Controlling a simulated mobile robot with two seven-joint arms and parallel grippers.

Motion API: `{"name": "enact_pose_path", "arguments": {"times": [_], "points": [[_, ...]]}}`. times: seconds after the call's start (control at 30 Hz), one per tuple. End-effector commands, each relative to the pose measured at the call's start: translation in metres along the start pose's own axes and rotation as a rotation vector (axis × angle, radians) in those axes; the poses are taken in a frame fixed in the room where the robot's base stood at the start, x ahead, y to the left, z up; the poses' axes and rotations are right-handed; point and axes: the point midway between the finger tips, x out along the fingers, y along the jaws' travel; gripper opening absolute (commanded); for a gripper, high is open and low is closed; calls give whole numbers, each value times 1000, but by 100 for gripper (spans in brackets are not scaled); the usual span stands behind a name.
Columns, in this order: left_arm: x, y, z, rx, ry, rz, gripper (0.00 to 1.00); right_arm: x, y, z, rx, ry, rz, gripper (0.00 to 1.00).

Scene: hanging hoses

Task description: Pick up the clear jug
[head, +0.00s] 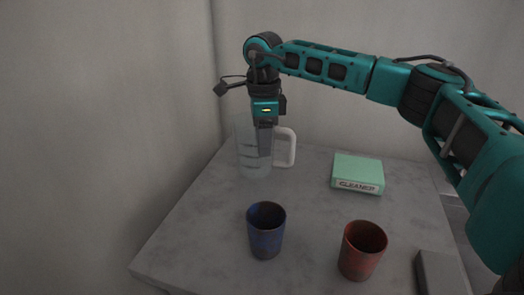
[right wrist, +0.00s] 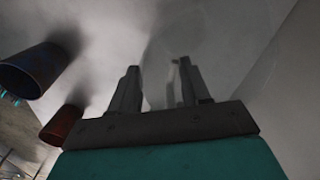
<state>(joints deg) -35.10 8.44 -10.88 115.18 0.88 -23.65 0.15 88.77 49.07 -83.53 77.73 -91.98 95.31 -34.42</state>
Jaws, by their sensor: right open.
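The clear jug (head: 250,162) stands upright at the back left of the table, with its white handle (head: 290,148) on the right side. My right gripper (head: 264,138) points down at the jug and overlaps its upper part in the head view. In the right wrist view its two fingers (right wrist: 158,75) are apart, with nothing clearly between them. Faint see-through edges show around the fingers there; I cannot tell whether they touch the jug or are inside it. My left gripper is not in view.
A blue cup (head: 265,232) and a red cup (head: 361,252) stand at the front of the table (head: 200,235). A green cleaner box (head: 358,172) lies at the back right. A grey block (head: 440,273) is at the front right. A wall is close behind the jug.

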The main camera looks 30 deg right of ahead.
Motion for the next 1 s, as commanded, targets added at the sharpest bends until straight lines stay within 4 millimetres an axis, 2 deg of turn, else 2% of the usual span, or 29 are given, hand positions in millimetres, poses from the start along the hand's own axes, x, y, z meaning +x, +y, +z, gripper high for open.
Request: {"name": "enact_pose_path", "arguments": {"times": [0.1,0.2,0.47,0.9,1.0], "points": [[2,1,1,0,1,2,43,18,1,-1,0,0,1,47],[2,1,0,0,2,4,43,26,1,-1,0,0,1,47],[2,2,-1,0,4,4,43,27,0,0,0,-1,0,46],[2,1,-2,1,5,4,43,27,0,0,0,-1,0,4],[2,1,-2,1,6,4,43,27,0,-1,0,0,1,0]]}}
